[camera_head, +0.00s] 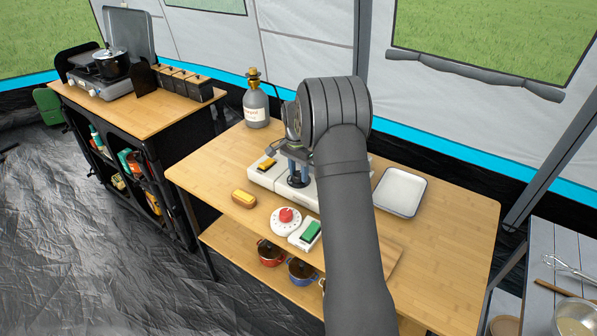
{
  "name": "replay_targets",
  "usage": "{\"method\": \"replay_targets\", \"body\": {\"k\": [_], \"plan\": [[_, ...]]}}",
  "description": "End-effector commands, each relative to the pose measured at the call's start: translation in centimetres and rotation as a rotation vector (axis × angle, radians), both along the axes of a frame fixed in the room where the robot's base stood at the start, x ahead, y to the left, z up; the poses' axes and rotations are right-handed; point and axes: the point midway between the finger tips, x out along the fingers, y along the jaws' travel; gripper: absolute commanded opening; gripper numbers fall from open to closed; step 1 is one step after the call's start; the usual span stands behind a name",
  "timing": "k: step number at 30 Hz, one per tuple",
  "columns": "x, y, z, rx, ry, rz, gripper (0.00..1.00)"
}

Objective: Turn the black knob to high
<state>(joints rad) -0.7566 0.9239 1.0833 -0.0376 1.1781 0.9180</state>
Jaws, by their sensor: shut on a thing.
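The black knob (297,181) is on the white unit (265,176) on the wooden table, mostly behind and under my gripper. My gripper (297,167) points down at it with its fingers shut on the knob. Any marking or pointer on the knob is too small to read, so its setting cannot be told. My own arm hides the right part of the white unit.
A yellow rocker (266,164) sits left of the knob. A red dial (286,215) and a green switch (310,231) are in front. The table's left part is clear.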

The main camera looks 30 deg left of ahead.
Motion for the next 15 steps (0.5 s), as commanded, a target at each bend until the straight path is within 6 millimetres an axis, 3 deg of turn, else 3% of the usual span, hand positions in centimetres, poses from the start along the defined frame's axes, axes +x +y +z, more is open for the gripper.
{"method": "replay_targets", "body": {"k": [15], "plan": [[-0.09, 0.01, 0.06, -0.001, 0.000, 0.410, 0.14]]}}
